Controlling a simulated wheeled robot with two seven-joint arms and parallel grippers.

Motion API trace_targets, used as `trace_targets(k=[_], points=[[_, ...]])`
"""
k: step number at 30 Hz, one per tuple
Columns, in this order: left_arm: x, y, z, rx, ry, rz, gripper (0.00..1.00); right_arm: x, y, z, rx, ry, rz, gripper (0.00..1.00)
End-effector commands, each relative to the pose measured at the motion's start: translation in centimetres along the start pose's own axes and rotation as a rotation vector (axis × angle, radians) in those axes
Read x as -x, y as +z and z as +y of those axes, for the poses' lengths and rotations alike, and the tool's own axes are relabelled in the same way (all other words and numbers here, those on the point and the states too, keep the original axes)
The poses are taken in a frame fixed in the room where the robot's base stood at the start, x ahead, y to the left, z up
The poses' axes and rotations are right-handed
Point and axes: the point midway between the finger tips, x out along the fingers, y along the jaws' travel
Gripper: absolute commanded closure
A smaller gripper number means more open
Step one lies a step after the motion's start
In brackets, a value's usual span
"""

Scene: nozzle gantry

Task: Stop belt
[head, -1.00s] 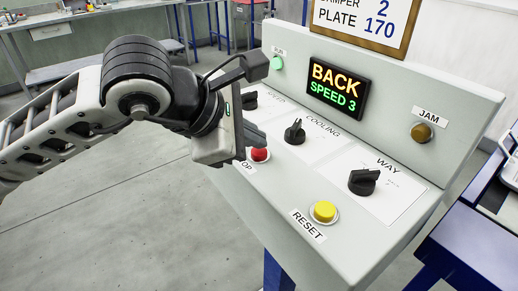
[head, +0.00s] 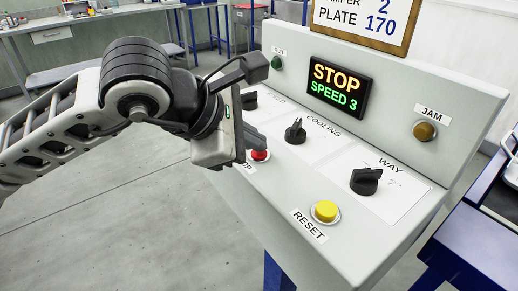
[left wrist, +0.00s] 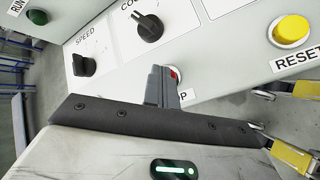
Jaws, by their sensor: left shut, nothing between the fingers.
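The control panel (head: 290,170) stands in front of me. Its display (head: 339,85) reads STOP and SPEED 3. The red stop button (head: 260,155) sits at the panel's left front, and its label is partly covered. My left gripper (head: 258,142) is shut and empty, with its fingertips at the red button. In the left wrist view the shut fingers (left wrist: 161,86) cover most of the red button (left wrist: 174,74). I cannot tell whether they still touch it. The green run lamp (head: 277,62) looks dark.
The panel also carries a speed knob (head: 249,100), a cooling knob (head: 295,131), a way knob (head: 365,181), a yellow reset button (head: 325,211) and an amber jam lamp (head: 425,132). A framed sign (head: 362,22) stands above. The floor left of the panel is clear.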

Motion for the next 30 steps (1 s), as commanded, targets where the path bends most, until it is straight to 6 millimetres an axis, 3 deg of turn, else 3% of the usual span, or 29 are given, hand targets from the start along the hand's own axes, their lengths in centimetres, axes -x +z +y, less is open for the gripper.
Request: trace_targets(k=[30], points=[[1.3,0.9,0.9,0.0,-0.001,0.001,1.0,0.4,-0.3,0.0,0.004,-0.002,-0.005,1.0]])
